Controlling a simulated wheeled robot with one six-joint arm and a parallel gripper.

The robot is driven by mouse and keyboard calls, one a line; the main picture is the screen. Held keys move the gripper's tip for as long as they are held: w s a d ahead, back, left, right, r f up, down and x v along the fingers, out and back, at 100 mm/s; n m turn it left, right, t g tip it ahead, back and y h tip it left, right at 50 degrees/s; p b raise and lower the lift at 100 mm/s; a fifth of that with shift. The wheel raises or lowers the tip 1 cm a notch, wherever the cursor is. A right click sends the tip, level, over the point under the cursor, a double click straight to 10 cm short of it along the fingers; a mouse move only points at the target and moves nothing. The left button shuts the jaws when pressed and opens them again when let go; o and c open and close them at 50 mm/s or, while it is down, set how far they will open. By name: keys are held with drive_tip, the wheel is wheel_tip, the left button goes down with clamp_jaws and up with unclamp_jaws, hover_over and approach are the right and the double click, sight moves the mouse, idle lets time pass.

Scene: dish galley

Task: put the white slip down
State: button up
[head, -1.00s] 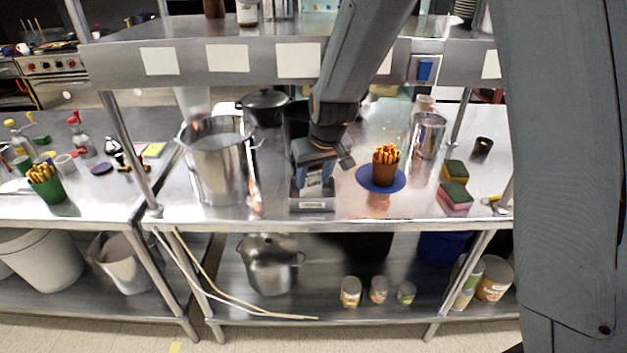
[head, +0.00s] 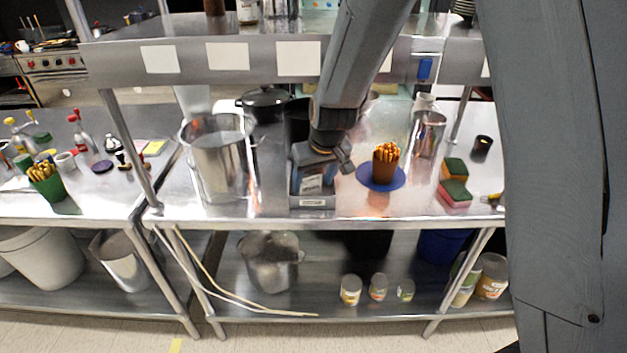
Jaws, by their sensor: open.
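My gripper (head: 322,172) is open and points down over a narrow metal bin (head: 312,204) at the front middle of the steel counter. A white, printed slip (head: 312,185) shows just below the jaws, inside or against the bin. The jaws partly hide it, and I cannot tell whether it still touches a finger or how it rests.
A tall steel pot (head: 218,165) stands left of the bin. A brown cup of sticks (head: 384,168) stands on a blue plate (head: 398,183) close on the right. Sponges (head: 454,192) lie further right. A shelf (head: 250,62) crosses above the counter.

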drive_tip(key=b+v, duration=0.3)
drive_tip(key=v, duration=0.9)
drive_tip(key=s+d+f+m+g, duration=0.1)
drive_tip(key=s+d+f+m, duration=0.1)
drive_tip(key=s+d+f, duration=0.2)
drive_tip(key=s+d+f+m+g+h, duration=0.1)
drive_tip(key=s+d+f, duration=0.4)
drive_tip(key=s+d, duration=0.6)
drive_tip(key=s+m+g, duration=0.1)
drive_tip(key=s, duration=0.1)
drive_tip(key=shift+s+f+h, duration=0.25)
drive_tip(key=shift+s+h, duration=0.05)
drive_tip(key=shift+d, duration=0.1)
